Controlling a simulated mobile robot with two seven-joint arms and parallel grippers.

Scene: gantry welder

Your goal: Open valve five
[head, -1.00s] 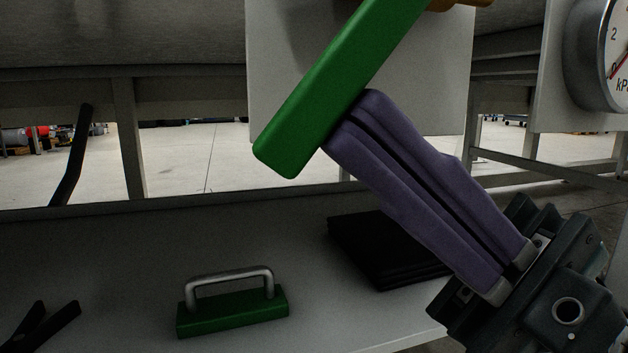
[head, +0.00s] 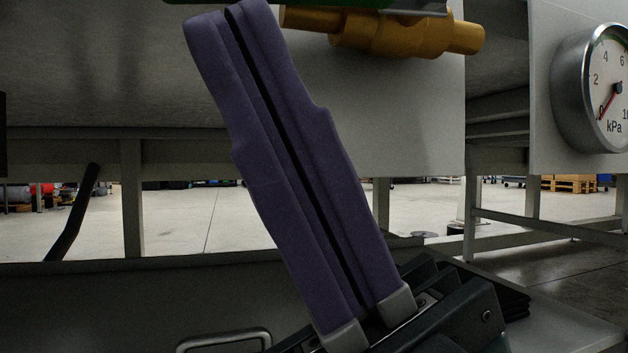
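The valve has an orange-yellow body (head: 405,34) on a pale panel at the top of the head view. Its green handle (head: 290,3) lies roughly level along the top edge, mostly cut off by the frame. My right gripper (head: 229,14) has long purple fingers that point up and lean left. They lie side by side with only a narrow dark gap and nothing visible between them. Their tips are at the handle's lower edge, near its left part; contact is not clear. No number for the valve is visible. My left gripper is not in view.
A round kPa gauge (head: 603,88) is on a panel at the right. A grey metal grip (head: 222,340) shows at the bottom, on the shelf. A black bar (head: 74,212) leans at the left. A flat black stack (head: 510,298) is partly hidden behind my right gripper.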

